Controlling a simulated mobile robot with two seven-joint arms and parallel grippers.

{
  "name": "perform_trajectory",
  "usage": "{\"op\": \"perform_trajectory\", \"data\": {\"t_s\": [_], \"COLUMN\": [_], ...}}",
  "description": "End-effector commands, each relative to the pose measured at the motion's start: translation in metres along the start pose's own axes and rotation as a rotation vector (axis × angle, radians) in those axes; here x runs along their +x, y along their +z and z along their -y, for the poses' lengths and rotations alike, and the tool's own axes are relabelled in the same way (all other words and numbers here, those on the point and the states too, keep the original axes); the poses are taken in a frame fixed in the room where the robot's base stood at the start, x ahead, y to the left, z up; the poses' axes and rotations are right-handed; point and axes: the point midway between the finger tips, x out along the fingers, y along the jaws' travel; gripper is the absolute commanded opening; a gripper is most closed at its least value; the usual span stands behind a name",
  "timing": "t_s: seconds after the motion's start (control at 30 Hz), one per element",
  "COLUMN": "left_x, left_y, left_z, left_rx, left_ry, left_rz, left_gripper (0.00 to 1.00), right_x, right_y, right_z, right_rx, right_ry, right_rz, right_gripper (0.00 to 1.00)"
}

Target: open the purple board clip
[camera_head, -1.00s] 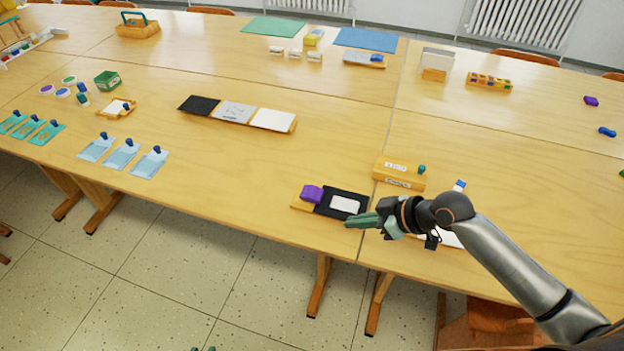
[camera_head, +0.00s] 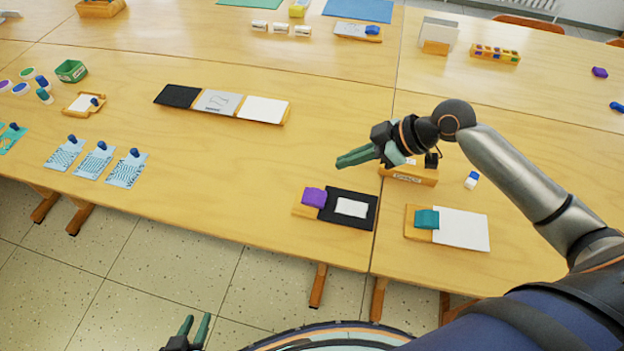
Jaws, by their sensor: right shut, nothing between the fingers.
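The purple board clip (camera_head: 314,196) sits on the left end of a small wooden board near the table's front edge. Beside it on the same board is a black panel (camera_head: 367,206) with a white card (camera_head: 351,207) on it. My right gripper (camera_head: 345,160) is shut and empty, above the table, up and to the right of the purple clip and apart from it. My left gripper (camera_head: 200,327) shows at the bottom edge, below the table edge over the floor; its green fingers are apart.
A second board (camera_head: 462,229) with a teal clip (camera_head: 427,219) lies to the right. A wooden block (camera_head: 408,176) stands partly behind my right gripper. A board with black, grey and white panels (camera_head: 264,109) lies further back.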

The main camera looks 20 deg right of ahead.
Motion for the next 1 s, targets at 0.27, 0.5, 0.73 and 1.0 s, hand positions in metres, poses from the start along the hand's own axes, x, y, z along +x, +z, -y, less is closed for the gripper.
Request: {"op": "perform_trajectory", "data": {"t_s": [0.27, 0.5, 0.73, 1.0], "left_x": [0.000, 0.000, 0.001, 0.002], "left_y": [0.000, 0.000, 0.001, 0.001], "left_z": [0.000, 0.000, 0.000, 0.000], "left_rx": [0.001, 0.001, 0.001, 0.001], "left_ry": [0.001, 0.001, 0.001, 0.001], "left_rz": [0.001, 0.001, 0.000, -0.001], "left_gripper": [0.34, 0.34, 0.34, 0.34], "right_x": [0.030, 0.083, 0.117, 0.129], "right_y": [-0.001, -0.001, 0.016, 0.028], "right_z": [0.001, 0.001, 0.001, 0.000], "right_rx": [0.003, 0.003, 0.004, 0.001], "right_ry": [-0.003, -0.003, -0.002, 0.000], "right_rz": [-0.005, -0.003, 0.001, -0.001], "right_gripper": [0.00, 0.00, 0.00, 0.00]}}
